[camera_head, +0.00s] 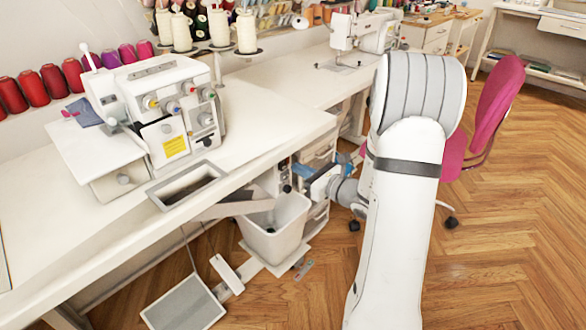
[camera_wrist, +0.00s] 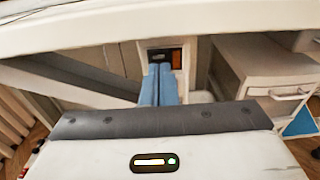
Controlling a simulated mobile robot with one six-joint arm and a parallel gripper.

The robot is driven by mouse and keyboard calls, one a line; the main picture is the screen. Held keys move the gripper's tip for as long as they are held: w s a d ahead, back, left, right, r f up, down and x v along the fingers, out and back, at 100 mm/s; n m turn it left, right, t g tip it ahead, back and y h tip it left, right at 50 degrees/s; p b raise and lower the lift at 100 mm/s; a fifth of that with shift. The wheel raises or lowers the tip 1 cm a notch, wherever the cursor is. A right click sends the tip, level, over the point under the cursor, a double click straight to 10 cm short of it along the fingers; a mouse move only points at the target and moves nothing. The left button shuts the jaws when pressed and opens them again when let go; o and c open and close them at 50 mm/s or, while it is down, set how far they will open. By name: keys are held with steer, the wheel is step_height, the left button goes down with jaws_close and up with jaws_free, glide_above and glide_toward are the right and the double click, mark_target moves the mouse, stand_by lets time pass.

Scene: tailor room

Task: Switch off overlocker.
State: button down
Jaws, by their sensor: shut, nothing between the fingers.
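The overlocker (camera_head: 165,115), a white machine with coloured dials and a yellow label, stands on the white table (camera_head: 255,120) in the head view. In the wrist view, a small dark switch box with an orange part (camera_wrist: 177,60) sits under the table edge. My gripper (camera_wrist: 159,70) has its two blue fingers shut together and empty, with the tips just in front of or at the box. Contact cannot be told, and the fingers hide the lower part of the box. In the head view, my gripper (camera_head: 306,172) is beneath the table's front edge, partly hidden by my arm.
A pale bin (camera_head: 277,228) hangs below the table edge. A foot pedal (camera_head: 184,304) lies on the floor. White drawers (camera_wrist: 268,95) stand to the right under the table in the wrist view. A pink chair (camera_head: 492,115) stands right of my arm.

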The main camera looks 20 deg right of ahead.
steer(key=p+v, duration=0.1)
steer(key=v, duration=0.9)
steer(key=shift+s+d+p, duration=0.2)
steer(key=shift+d+p, duration=0.15)
steer(key=shift+d, duration=0.05)
steer(key=s+a+r+n+g+y+p, duration=0.1)
steer(key=s+a+r+n+g+p, duration=0.6)
steer(key=a+n, duration=0.25)
steer(key=s+a+r+n+g+y+p, duration=0.1)
steer(key=s+a+r+n+g+p, duration=0.4)
steer(key=a+r+n, duration=0.4)
steer(key=s+d+r+n+h+p, duration=0.1)
steer(key=s+r+n+h+p, duration=0.1)
steer(key=r+n+h+p, duration=0.3)
steer(key=s+d+r+n+h+p, duration=0.2)
steer(key=r+n+h+p, duration=0.3)
steer(key=r, duration=0.3)
steer(key=shift+s+n+g+p, duration=0.35)
steer(key=shift+s+n, duration=0.25)
steer(key=shift+n, duration=0.25)
steer(key=shift+d+r, duration=0.1)
steer(key=shift+r, duration=0.05)
